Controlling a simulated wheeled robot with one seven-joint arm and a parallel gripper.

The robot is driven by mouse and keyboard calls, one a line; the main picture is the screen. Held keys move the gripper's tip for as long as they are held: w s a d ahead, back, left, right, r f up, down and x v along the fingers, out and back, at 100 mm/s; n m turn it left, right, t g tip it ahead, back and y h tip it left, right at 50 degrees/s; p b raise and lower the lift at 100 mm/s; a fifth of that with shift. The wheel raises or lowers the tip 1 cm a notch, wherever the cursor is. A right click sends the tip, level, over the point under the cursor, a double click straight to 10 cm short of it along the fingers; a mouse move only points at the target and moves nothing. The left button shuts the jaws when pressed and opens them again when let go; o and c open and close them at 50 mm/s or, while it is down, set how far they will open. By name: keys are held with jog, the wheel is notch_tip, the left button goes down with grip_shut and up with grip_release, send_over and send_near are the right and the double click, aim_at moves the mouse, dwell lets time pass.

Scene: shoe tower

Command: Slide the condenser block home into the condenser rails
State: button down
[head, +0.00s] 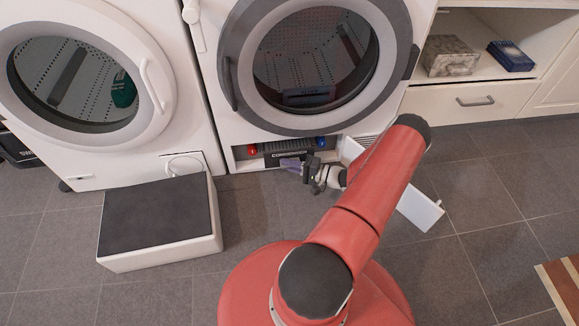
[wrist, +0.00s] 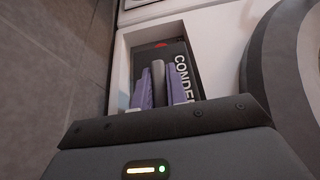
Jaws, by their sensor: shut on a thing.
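The condenser block (head: 288,155) is dark with white lettering. It sits in the low opening under the right machine's round door; how deep it is in the rails I cannot tell. In the wrist view the block's front face (wrist: 180,57) shows inside the white-walled opening, with part of the lettering and a red mark. My gripper (head: 291,163) is at the front of the block, its purple fingers shut on the block's grey handle. The handle also shows between the fingers in the wrist view (wrist: 158,82). The condenser rails are hidden inside the opening.
A white box with a dark top (head: 160,215) stands on the floor at left.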

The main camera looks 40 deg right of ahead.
aim_at(286, 149)
jog(key=shift+w+d, duration=0.65)
jog(key=shift+w, duration=0.4)
jog(key=shift+w+d, duration=0.65)
jog(key=shift+w, duration=0.45)
jog(key=shift+w+d, duration=0.65)
jog(key=shift+w, duration=0.4)
jog(key=c, duration=1.3)
grip_release()
jog(key=shift+s, duration=0.1)
jog(key=shift+s+a+p, duration=0.65)
jog(key=shift+s+a, duration=1.2)
jog(key=shift+s, duration=1.15)
jog(key=shift+s+a+p, duration=0.6)
jog(key=shift+s+a, duration=1.3)
jog(key=shift+s, duration=1.15)
jog(key=shift+s+a+p, duration=0.65)
jog(key=shift+s+a, duration=1.2)
jog(key=shift+s, duration=1.15)
